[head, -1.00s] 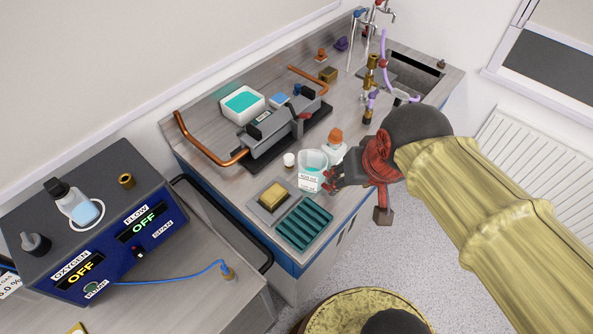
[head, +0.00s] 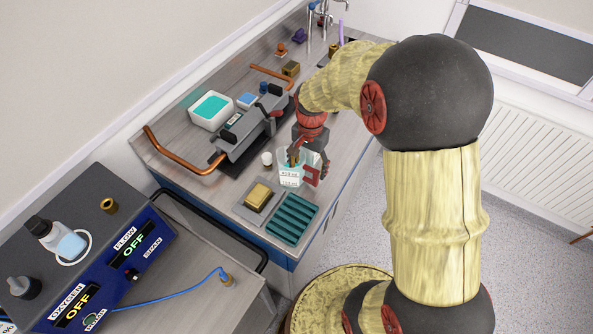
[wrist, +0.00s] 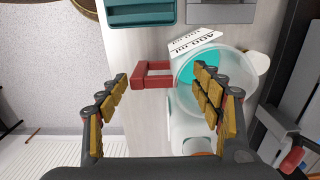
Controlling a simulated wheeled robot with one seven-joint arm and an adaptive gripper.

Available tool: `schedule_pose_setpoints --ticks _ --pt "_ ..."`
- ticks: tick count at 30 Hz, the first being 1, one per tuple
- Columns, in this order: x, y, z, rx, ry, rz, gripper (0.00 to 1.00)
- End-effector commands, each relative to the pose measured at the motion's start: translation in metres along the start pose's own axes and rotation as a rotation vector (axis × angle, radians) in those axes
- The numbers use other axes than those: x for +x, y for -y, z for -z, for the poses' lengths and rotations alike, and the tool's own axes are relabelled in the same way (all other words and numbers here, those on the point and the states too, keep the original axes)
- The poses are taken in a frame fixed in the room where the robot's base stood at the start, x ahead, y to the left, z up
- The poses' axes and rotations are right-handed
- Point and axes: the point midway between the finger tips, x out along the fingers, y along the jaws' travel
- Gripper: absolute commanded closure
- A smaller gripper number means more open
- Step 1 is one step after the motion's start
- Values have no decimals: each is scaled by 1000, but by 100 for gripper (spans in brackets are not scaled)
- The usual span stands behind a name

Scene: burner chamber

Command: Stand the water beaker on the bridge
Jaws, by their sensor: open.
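The water beaker (head: 289,179) is clear, with teal liquid, a white label and a red handle (wrist: 153,68). It stands upright on the bench. It also shows in the wrist view (wrist: 238,62), seen from above. My gripper (head: 305,163) is open and points down at the beaker. In the wrist view one finger overlaps the beaker's mouth and the other is beyond the handle, with the handle between them. I cannot tell whether either finger touches. A grey metal apparatus (head: 245,130) stands behind the beaker; I cannot tell for sure which part is the bridge.
A teal ribbed rack (head: 292,220) and a yellow block on a grey plate (head: 258,196) lie in front of the beaker. A small white cap (head: 267,158) is close behind it. Copper pipes (head: 175,158) flank the apparatus. A blue control box (head: 95,255) stands at left.

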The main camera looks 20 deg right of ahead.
Motion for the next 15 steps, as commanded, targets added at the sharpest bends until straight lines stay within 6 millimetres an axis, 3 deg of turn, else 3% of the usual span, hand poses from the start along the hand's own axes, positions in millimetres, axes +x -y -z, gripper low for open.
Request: schedule_pose_setpoints --ticks 15 --pt "55 -8 0 -2 0 0 34"
